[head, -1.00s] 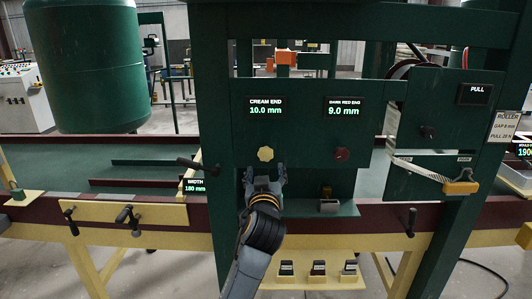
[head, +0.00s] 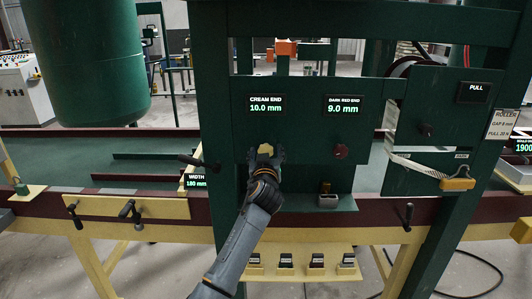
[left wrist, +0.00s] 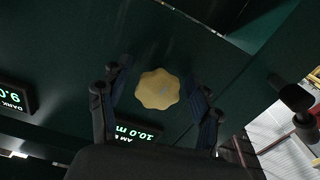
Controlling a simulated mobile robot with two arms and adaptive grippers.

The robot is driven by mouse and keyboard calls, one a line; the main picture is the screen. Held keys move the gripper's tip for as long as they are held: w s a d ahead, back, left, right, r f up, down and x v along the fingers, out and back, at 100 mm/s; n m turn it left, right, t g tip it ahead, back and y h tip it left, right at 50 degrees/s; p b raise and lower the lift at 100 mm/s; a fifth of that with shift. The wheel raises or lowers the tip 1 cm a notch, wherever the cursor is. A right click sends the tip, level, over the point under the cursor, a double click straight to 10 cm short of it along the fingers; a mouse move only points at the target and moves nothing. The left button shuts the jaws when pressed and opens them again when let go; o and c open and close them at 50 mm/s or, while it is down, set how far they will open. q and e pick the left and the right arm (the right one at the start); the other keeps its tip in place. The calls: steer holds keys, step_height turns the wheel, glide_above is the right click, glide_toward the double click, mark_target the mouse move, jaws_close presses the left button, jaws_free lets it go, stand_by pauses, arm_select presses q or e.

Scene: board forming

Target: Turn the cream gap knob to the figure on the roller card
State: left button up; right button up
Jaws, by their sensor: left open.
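The cream gap knob (head: 266,150) is on the green panel under the CREAM END display (head: 265,105), which reads 10.0 mm. My left gripper (head: 266,154) is at the knob from below, its fingers spread on either side. In the left wrist view the scalloped knob (left wrist: 157,89) sits between the two open fingers (left wrist: 158,104), with a gap on each side. The dark red knob (head: 340,151) is to the right, under a display (head: 344,105) reading 9.0 mm. The roller card (head: 502,124) at the right reads GAP 8 mm, PULL 20 N. My right gripper is out of view.
A black handle (head: 198,161) and the WIDTH display (head: 196,181), reading 180 mm, are left of the panel. A small grey box (head: 328,201) stands on the ledge below the dark red knob.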

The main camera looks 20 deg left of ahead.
arm_select(q)
steer(key=c, duration=1.2)
steer(key=shift+m, duration=0.3)
steer(key=m, duration=0.2)
steer(key=shift+a+m, duration=0.1)
steer(key=shift+m, duration=0.3)
steer(key=m, duration=0.4)
steer(key=shift+a+r+p, duration=0.1)
steer(key=shift+a+p, duration=0.05)
steer(key=shift+p, duration=0.15)
steer(key=m+p, duration=0.1)
steer(key=m, duration=0.4)
steer(key=shift+s+a+r+m+p, duration=0.1)
steer(key=shift+r+m+p, duration=0.05)
steer(key=shift+m+p, duration=1.15)
steer(key=shift+m, duration=1.4)
